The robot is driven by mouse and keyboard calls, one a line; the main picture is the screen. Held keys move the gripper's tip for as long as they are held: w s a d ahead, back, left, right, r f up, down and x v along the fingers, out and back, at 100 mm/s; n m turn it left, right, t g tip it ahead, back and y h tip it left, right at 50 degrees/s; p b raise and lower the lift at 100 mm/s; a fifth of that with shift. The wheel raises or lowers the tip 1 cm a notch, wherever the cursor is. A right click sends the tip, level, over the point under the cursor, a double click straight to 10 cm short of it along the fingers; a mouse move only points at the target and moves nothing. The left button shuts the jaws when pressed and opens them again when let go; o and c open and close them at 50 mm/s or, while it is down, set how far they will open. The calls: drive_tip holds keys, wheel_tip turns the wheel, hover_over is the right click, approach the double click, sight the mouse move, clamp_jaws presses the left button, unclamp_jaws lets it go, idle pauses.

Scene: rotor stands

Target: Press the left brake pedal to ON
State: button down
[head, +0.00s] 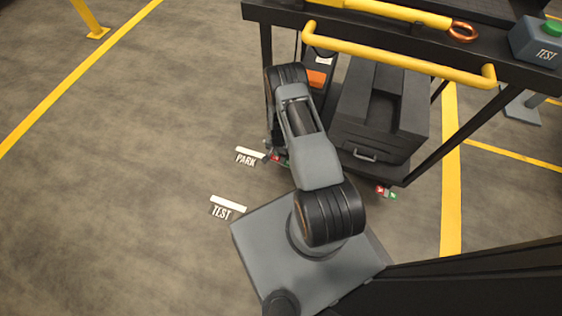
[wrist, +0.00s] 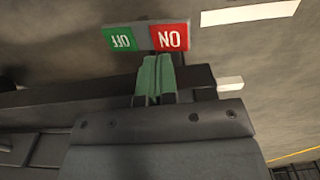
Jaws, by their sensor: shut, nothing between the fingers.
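The left brake's label plate, with a green OFF field (wrist: 119,39) and a red ON field (wrist: 170,37), shows upside down at the top of the wrist view. In the head view its red patch (head: 277,158) shows small beside my arm. My gripper (wrist: 154,62) is shut and empty, its greenish fingertips together just below the plate, nearer the seam between the fields. I cannot tell the left pedal itself apart; the fingers likely cover it, and I cannot tell whether they touch it. A dark bar (wrist: 195,80) crosses behind the fingers.
The dark stand frame (head: 400,183) with a yellow handrail (head: 400,56) rises beside my arm. Another red and green label (head: 385,192) sits at its right foot. Floor marks PARK (head: 246,159) and TEST (head: 221,211) lie left. The left floor is clear.

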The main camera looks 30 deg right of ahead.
sight(278, 159)
drive_tip(key=shift+f+b, duration=2.1)
drive_tip(key=shift+f, duration=0.3)
idle(0.8)
idle(0.4)
drive_tip(key=shift+r+p, duration=2.45)
drive_tip(key=shift+r, duration=1.1)
